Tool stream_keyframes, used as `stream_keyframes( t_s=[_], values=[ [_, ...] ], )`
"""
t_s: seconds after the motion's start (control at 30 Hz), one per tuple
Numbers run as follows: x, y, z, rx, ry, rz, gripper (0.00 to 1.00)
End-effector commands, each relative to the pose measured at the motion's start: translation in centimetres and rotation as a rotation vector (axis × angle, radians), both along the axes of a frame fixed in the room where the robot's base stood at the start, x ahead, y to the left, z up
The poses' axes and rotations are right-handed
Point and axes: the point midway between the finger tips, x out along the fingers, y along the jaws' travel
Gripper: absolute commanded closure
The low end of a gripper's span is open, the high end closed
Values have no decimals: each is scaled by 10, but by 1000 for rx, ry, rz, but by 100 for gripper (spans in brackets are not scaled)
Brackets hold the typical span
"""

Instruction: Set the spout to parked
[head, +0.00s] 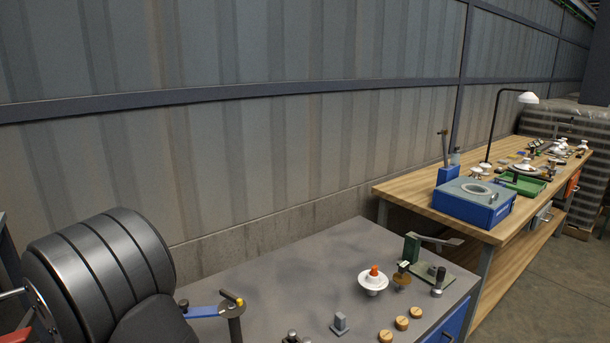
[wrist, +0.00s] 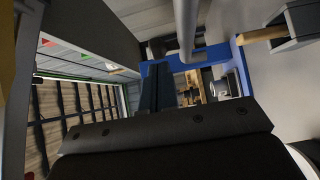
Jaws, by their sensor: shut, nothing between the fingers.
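A blue arm (head: 203,312) sits at a dark round head (head: 232,305) on a post at the near left of the grey bench. It points left in the head view, and a short wooden-coloured handle (head: 230,296) and a yellow tip lie on the head. It looks like the spout, but I cannot tell for sure. In the wrist view a dark bolted part of my gripper (wrist: 165,130) fills the bottom. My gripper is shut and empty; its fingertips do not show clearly. A blue frame (wrist: 220,55) and a wooden-coloured bar (wrist: 262,34) lie beyond it.
The grey bench (head: 290,270) carries a white insulator with an orange top (head: 373,281), a green lever fixture (head: 412,247), a small grey block (head: 340,323) and several brass-coloured discs (head: 402,323). A wooden bench (head: 430,205) with a blue box (head: 474,205) stands beyond. The grey bench's back middle is clear.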

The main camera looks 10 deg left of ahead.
Motion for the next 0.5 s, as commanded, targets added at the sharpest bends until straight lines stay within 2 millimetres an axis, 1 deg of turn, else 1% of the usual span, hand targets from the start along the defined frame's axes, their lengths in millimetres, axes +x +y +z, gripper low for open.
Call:
stream_keyframes(
  t_s=[0.03,0.17,0.27,0.5],
  values=[
    [0,2,0,0,0,-8,100],
    [-16,-15,0,-2,1,-6,100],
    [-27,-31,0,-2,0,-7,100],
    [-25,-80,0,-2,0,-11,100]
  ],
)
